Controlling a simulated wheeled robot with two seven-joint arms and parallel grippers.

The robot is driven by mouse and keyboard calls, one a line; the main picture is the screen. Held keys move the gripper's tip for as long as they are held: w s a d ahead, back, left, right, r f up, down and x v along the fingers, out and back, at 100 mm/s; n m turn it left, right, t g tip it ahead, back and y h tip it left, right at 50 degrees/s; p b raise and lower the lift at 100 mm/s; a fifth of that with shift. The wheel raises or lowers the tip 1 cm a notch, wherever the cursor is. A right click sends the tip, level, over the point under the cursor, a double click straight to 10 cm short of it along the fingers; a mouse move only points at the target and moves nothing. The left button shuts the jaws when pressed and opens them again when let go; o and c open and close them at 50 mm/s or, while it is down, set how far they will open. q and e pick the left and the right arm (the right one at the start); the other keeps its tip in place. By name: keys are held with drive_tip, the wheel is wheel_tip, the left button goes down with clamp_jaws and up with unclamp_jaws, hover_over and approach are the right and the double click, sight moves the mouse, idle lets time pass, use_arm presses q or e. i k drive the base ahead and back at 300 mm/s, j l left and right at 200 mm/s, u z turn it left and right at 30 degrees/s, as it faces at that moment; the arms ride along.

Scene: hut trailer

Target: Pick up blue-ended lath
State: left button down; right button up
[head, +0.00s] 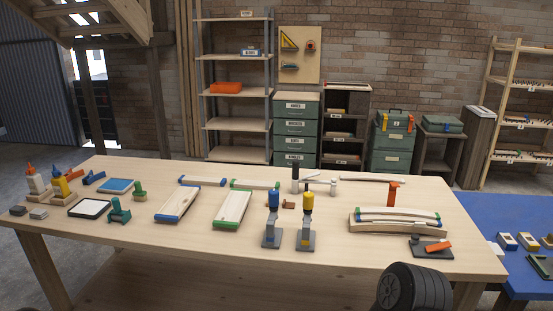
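A pale lath with blue ends (203,181) lies flat near the back of the wooden table, left of the middle. A similar lath with green ends (255,184) lies just to its right. At the right, bowed laths with blue and green at their ends (398,216) rest on a curved wooden form; which colour belongs to which lath is hard to tell. Neither of my grippers shows in the head view, so I cannot see whether they hold anything.
A dark ribbed cylinder (414,288) covers part of the front right edge.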

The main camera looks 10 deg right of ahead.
sight(385, 217)
drive_tip(key=l+z, duration=0.1)
drive_tip(key=z, duration=0.6)
drive_tip(key=l+z, duration=0.15)
drive_tip(key=z, duration=0.2)
drive_tip(key=i+l+z, duration=0.8)
drive_tip(key=i+l, duration=0.4)
drive_tip(key=i+z, duration=0.05)
